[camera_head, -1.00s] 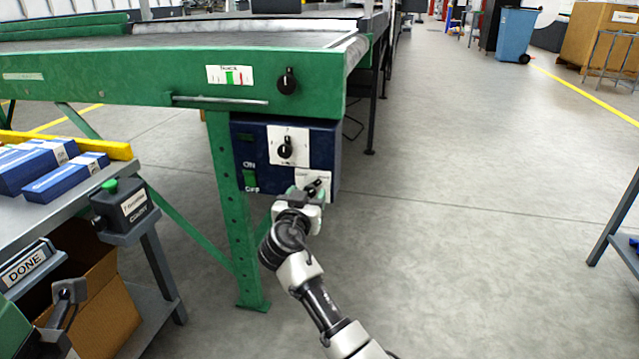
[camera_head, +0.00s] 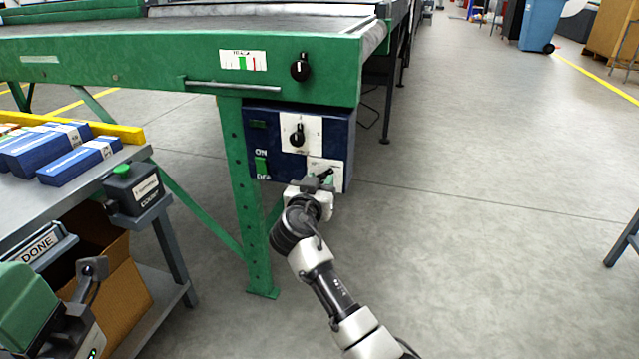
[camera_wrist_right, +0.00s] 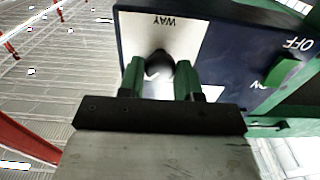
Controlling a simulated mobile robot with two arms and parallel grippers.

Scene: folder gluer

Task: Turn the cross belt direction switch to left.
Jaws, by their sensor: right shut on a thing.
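The blue control box (camera_head: 345,152) hangs under the green conveyor frame. Its lower white plate (camera_head: 322,163) carries the switch at my right gripper (camera_head: 321,183); I cannot read its label in the head view. In the right wrist view, the right gripper (camera_wrist_right: 160,82) has its green fingers shut on a black switch knob (camera_wrist_right: 158,64). The plate (camera_wrist_right: 135,28) there shows the word "WAY", upside down. The fingers partly hide the knob, so I cannot tell its setting. My left gripper is not clearly in view.
Another black knob (camera_head: 297,135) sits above on the box, a green ON/OFF switch (camera_head: 261,166) left of it. A further knob (camera_head: 300,67) is on the conveyor frame. A table (camera_head: 30,207) with blue cartons stands left.

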